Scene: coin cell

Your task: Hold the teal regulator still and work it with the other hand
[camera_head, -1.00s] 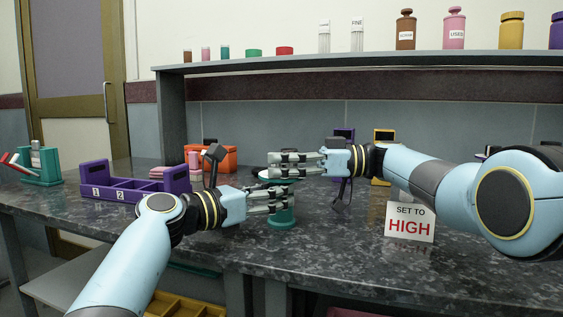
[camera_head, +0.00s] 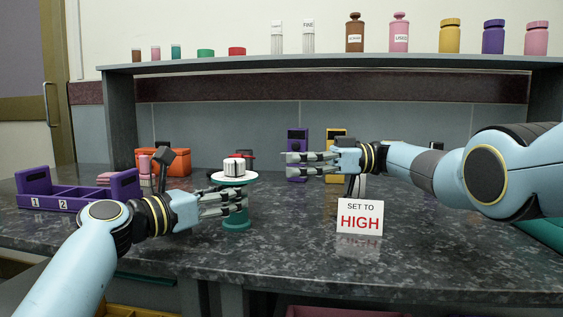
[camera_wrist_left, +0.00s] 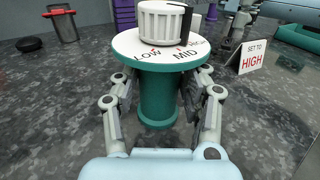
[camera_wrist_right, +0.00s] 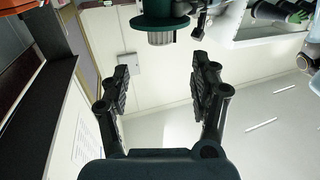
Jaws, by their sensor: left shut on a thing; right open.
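The teal regulator (camera_head: 237,223) stands upright on the counter, with a white dial plate (camera_head: 222,178) and a white ribbed knob (camera_head: 235,168) on top. In the left wrist view the dial reads LOW, MID and HIGH, and the knob (camera_wrist_left: 160,22) has a black pointer bar on its right side, near MID and HIGH. My left gripper (camera_head: 228,204) is shut around the teal body (camera_wrist_left: 158,100), below the plate. My right gripper (camera_head: 290,165) is open and empty, right of the knob and apart from it. In the right wrist view the regulator (camera_wrist_right: 160,22) lies beyond the open fingers.
A sign (camera_head: 360,217) reading SET TO HIGH stands to the right. A purple tray (camera_head: 75,198) and an orange box (camera_head: 172,161) are at the left. Purple (camera_head: 297,146) and yellow (camera_head: 336,140) items stand behind my right gripper. The shelf (camera_head: 330,61) holds jars. The front counter is clear.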

